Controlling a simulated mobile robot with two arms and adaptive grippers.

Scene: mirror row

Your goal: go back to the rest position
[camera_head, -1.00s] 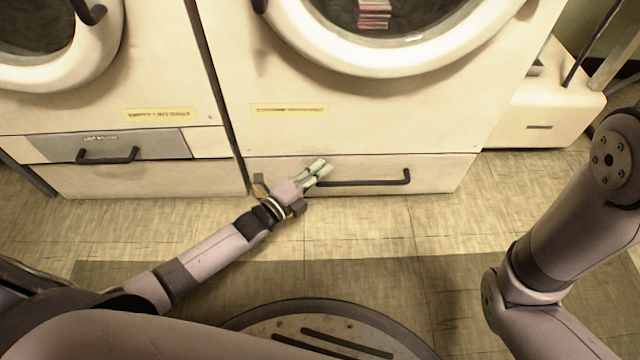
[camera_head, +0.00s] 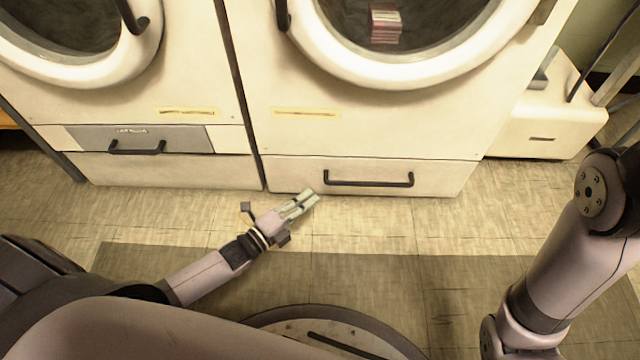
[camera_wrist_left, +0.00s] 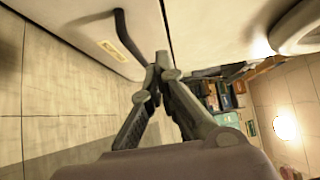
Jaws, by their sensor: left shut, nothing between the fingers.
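My left gripper (camera_head: 308,199) is shut and empty. In the head view it is over the floor in front of the right machine, just below the left end of the bottom drawer's dark handle (camera_head: 368,181), and apart from it. In the left wrist view the gripper's fingertips (camera_wrist_left: 161,62) meet, with the drawer handle (camera_wrist_left: 128,38) beyond them to the left. My right arm comes in at the right of the head view, but its gripper is out of the picture.
The right machine's drawer (camera_head: 290,172) looks shut. The left machine (camera_head: 200,90) has a grey panel with a handle (camera_head: 137,148). Both round doors show at the top. A striped stack (camera_head: 385,24) sits behind the right door's glass. The tiled floor (camera_head: 380,228) is clear.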

